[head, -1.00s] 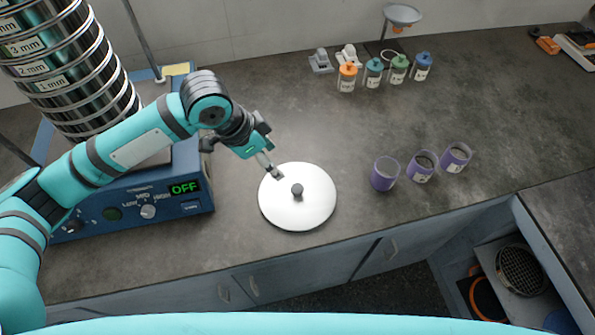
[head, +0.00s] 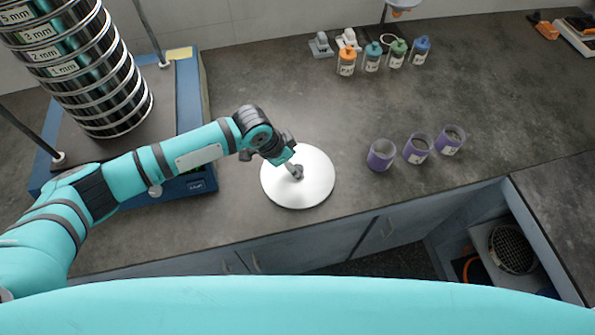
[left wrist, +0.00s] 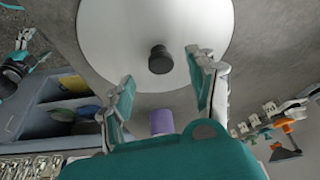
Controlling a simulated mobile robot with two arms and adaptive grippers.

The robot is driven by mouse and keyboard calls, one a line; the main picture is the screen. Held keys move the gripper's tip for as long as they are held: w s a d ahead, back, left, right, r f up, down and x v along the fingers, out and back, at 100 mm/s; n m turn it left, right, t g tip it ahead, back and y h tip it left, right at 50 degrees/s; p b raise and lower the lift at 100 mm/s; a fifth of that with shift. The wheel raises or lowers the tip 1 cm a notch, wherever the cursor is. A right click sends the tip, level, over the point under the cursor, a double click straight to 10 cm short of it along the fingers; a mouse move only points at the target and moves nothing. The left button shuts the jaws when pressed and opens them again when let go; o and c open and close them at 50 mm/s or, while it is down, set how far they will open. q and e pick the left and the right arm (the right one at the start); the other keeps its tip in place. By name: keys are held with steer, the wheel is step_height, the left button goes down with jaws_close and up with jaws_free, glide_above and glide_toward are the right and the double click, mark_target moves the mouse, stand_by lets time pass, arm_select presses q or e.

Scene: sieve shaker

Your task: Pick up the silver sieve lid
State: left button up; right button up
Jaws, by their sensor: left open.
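The silver sieve lid (head: 313,188) is a round, pale disc lying flat on the dark worktop near its front edge. It has a small dark knob in the middle, and the knob (left wrist: 160,60) shows clearly in the left wrist view. My left gripper (head: 294,170) is over the lid at the knob. In the left wrist view, its two fingers (left wrist: 163,73) are apart, with the knob seen between and a little beyond their tips. Nothing is held. In the head view the gripper partly hides the knob.
Purple cups (head: 381,155) stand right of the lid, and several capped bottles (head: 372,58) stand behind. An open compartment (head: 470,240) lies below the worktop at right.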

arm_select(q)
steer(key=x, duration=0.3)
steer(key=shift+w+f, duration=0.1)
steer(key=c, duration=0.6)
jaws_close()
arm_select(e)
steer(key=shift+s+r, duration=0.35)
steer(key=shift+s, duration=0.4)
